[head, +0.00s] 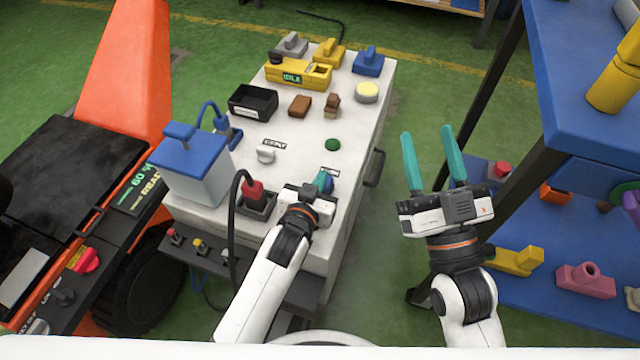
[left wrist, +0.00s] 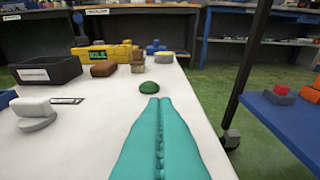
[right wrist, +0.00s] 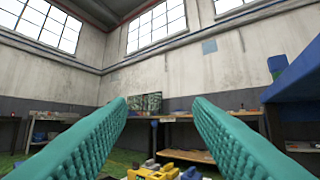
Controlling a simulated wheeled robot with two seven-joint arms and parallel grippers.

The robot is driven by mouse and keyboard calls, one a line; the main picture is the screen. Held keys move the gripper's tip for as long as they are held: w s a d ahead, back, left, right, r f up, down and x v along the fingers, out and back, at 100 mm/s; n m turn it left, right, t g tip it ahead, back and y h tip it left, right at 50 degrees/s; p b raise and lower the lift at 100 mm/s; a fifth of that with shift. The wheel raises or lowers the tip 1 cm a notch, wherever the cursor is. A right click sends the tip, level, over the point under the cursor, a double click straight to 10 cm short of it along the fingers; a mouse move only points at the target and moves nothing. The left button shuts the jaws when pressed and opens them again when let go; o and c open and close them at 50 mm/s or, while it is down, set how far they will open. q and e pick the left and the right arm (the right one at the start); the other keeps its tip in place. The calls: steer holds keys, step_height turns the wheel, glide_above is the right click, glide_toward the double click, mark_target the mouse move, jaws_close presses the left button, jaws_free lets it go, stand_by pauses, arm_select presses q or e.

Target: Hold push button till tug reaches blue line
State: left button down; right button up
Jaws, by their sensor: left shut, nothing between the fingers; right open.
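A green domed push button (head: 332,145) sits on the white cart top near its right edge; it also shows in the left wrist view (left wrist: 154,87). My left gripper (head: 326,176) is shut and empty, its teal fingers pointing at the button. In the left wrist view its fingertips (left wrist: 160,100) end just short of the button, apart from it in the head view. My right gripper (head: 428,132) is open and empty, over the floor right of the cart. An orange vehicle (head: 128,45), possibly the tug, stands at the left. I see no blue line on the floor.
The white cart top (head: 300,128) carries a yellow box (head: 298,74) reading IDLE, a black bin (head: 253,102), a grey knob (head: 266,155) and a red plug (head: 254,191) with a black cable. A blue shelf (head: 590,100) stands right of my right gripper.

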arm_select(q)
steer(key=shift+f, duration=0.25)
arm_select(e)
steer(key=shift+s+r+t, duration=0.3)
steer(key=shift+r+t, duration=0.1)
steer(key=shift+r, duration=0.05)
